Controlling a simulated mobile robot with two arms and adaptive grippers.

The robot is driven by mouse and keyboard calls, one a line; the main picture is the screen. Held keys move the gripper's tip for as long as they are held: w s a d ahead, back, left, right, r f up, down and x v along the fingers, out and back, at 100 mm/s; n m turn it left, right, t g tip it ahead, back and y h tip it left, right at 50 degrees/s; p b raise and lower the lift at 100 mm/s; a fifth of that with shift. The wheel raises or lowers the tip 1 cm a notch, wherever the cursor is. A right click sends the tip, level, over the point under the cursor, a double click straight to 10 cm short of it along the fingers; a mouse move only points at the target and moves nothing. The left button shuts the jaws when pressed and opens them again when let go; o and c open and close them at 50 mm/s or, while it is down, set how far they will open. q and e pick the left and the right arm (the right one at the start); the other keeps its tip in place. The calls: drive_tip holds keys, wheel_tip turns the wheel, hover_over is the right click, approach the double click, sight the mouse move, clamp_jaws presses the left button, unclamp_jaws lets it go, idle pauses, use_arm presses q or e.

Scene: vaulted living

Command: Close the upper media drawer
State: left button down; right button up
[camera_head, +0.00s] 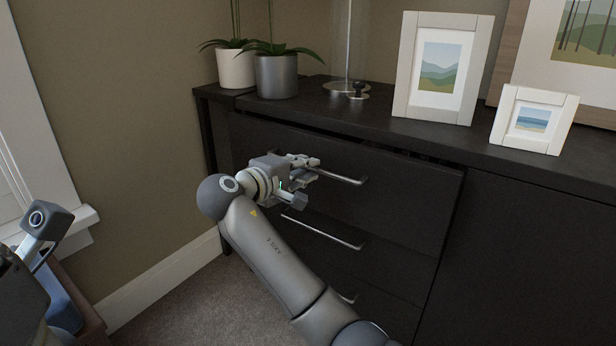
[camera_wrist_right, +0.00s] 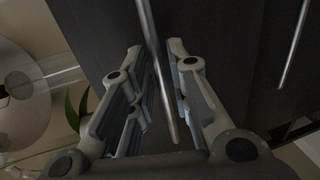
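The upper media drawer (camera_head: 400,200) is a dark front in the black cabinet. It stands slightly out, with a narrow dark gap under the cabinet top. Its metal bar handle (camera_head: 335,177) runs across the front. My right gripper (camera_head: 312,168) is at the left part of this handle. In the right wrist view, the fingers of my right gripper (camera_wrist_right: 155,45) are spread on either side of the handle bar (camera_wrist_right: 152,45). I cannot tell whether either finger touches it. The fingers of my left gripper do not show.
Lower drawers with bar handles (camera_head: 322,233) sit below. On the cabinet top (camera_head: 320,110) stand potted plants (camera_head: 277,75), a glass cylinder (camera_head: 349,45) and picture frames (camera_head: 443,68). A wall and window trim (camera_head: 40,120) are at left. Carpet (camera_head: 215,310) shows below.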

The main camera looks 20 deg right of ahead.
drive_tip(key=shift+x, duration=1)
clamp_jaws()
